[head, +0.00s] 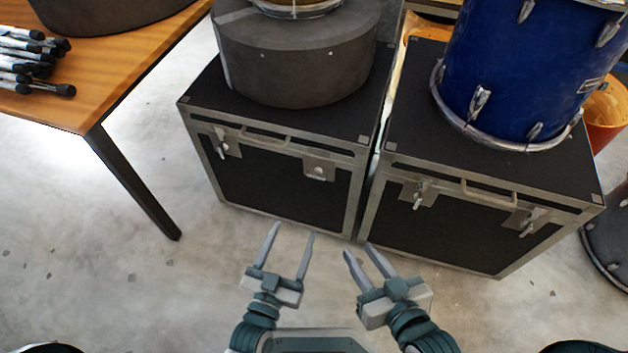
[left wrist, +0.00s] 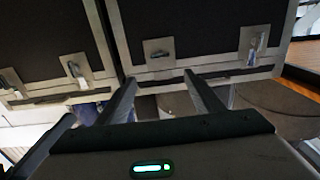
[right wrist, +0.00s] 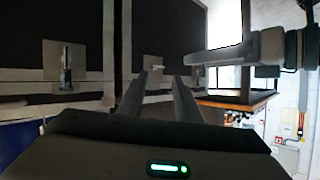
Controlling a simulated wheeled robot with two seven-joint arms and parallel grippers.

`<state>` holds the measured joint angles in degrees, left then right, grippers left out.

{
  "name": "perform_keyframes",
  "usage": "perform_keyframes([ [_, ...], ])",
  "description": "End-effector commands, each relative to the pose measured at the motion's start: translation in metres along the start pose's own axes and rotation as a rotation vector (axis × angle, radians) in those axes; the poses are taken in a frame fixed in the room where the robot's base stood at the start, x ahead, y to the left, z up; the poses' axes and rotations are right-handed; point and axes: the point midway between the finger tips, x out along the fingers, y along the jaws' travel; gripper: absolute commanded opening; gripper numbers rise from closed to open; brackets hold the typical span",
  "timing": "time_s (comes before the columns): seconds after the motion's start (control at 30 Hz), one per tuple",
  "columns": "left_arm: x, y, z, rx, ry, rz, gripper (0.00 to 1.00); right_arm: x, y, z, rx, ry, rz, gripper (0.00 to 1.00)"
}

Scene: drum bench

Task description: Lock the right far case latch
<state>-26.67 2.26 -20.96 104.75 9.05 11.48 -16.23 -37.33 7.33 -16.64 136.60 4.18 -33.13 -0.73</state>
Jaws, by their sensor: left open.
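Two black, metal-edged cases stand side by side, a left case (head: 270,185) and a right case (head: 440,235). The left case has a left latch (head: 226,146) with a lever and a right latch (head: 318,171) that looks like a plate with a small knob. The right case has a left latch (head: 418,196) and a right latch (head: 531,223), both with levers hanging down. My left gripper (head: 292,231) is open and empty, in front of the left case. My right gripper (head: 357,249) is open and empty, in front of the gap between the cases. Neither touches a latch.
A dark round drum case (head: 290,65) sits on the left case and a blue drum (head: 510,70) on the right case. The floor before the cases is clear.

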Motion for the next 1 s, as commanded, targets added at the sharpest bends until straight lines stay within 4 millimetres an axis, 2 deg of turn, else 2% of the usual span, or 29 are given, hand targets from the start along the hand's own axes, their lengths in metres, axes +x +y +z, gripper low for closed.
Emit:
perform_keyframes([
  [0.17, 0.009, 0.0, 0.001, 0.0, 0.0, 0.0, 0.61, 0.001, -0.001, -0.002, -0.002, 0.014, -0.001, 0.31],
  [0.37, 0.034, 0.0, 0.0, -0.001, 0.002, -0.001, 0.61, 0.002, -0.003, -0.009, -0.007, 0.055, -0.005, 0.31],
  [1.0, 0.145, 0.0, 0.001, -0.001, 0.001, 0.0, 0.61, -0.005, -0.02, -0.058, -0.03, 0.34, -0.033, 0.31],
])
